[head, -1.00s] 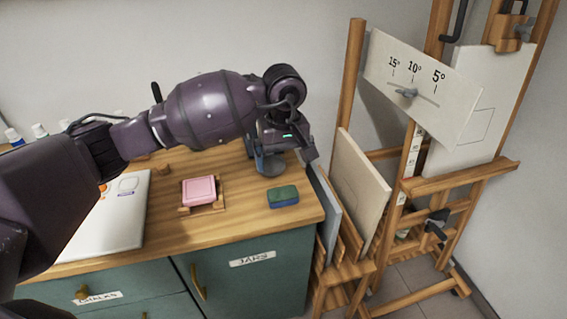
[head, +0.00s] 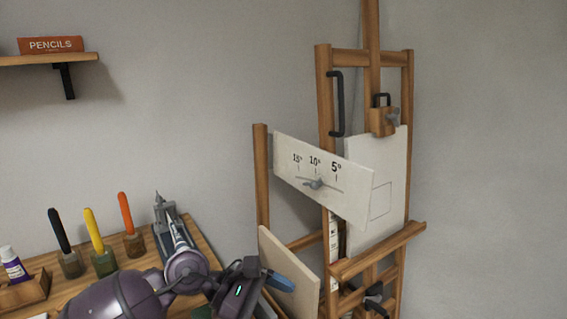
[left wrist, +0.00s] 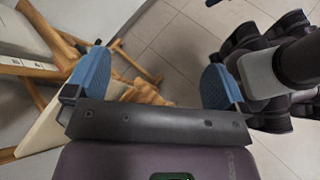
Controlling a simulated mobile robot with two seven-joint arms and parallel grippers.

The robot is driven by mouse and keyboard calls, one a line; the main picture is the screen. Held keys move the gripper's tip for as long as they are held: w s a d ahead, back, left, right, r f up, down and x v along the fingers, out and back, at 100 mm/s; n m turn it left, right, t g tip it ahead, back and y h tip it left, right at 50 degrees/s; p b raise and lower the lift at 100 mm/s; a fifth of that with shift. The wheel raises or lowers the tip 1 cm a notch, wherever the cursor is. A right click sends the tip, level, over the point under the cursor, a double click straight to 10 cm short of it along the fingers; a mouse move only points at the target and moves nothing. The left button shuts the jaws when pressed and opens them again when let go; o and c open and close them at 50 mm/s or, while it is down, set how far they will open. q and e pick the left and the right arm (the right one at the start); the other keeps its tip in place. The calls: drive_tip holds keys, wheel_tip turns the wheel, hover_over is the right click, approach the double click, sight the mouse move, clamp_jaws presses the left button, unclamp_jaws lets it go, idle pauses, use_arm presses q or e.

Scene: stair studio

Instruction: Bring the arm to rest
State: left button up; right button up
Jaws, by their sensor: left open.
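My left arm comes in along the bottom of the head view. My left gripper (head: 279,285) is beside the canvas panel (head: 290,272) at the easel's left side; whether they touch cannot be told. In the left wrist view the left gripper (left wrist: 155,85) has its two blue fingers wide apart, with nothing between them. Tiled floor shows beyond the fingers. My right gripper is not in the head view.
The wooden easel (head: 324,130) with an angle board (head: 325,183) stands right of the counter (head: 195,240). Several markers in jars, a purple-labelled tube (head: 14,264) and a grey metal device (head: 170,225) stand on the counter. A pencils box (head: 50,45) sits on a shelf above.

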use_arm(q)
drive_tip(key=a+r+n+t+h, duration=0.3)
drive_tip(key=r+n+t+h, duration=0.45)
drive_tip(key=n+t, duration=0.9)
drive_tip(key=a+f+n+t+y, duration=0.25)
drive_tip(key=a+n+y, duration=0.5)
drive_tip(key=n, duration=0.55)
drive_tip(key=a+f+n+t+y, duration=0.2)
drive_tip(key=a+f+n+y, duration=0.3)
drive_tip(key=n+y, duration=0.6)
drive_tip(key=s+a+f+n+g+y, duration=0.4)
drive_tip(key=s+a+f+n+g, duration=0.5)
drive_tip(key=n, duration=0.3)
drive_tip(key=s+a+f+n+g+h, duration=0.1)
drive_tip(key=s+f+n+g, duration=0.3)
drive_tip(key=s, duration=0.4)
drive_tip(key=s+f+n+g+h, duration=0.1)
drive_tip(key=s+f+n+g, duration=0.25)
drive_tip(key=s, duration=0.55)
drive_tip(key=w+f+m+t, duration=0.1)
drive_tip(key=w+f+t, duration=0.7)
drive_tip(key=f, duration=0.2)
drive_tip(key=shift+h, duration=0.3)
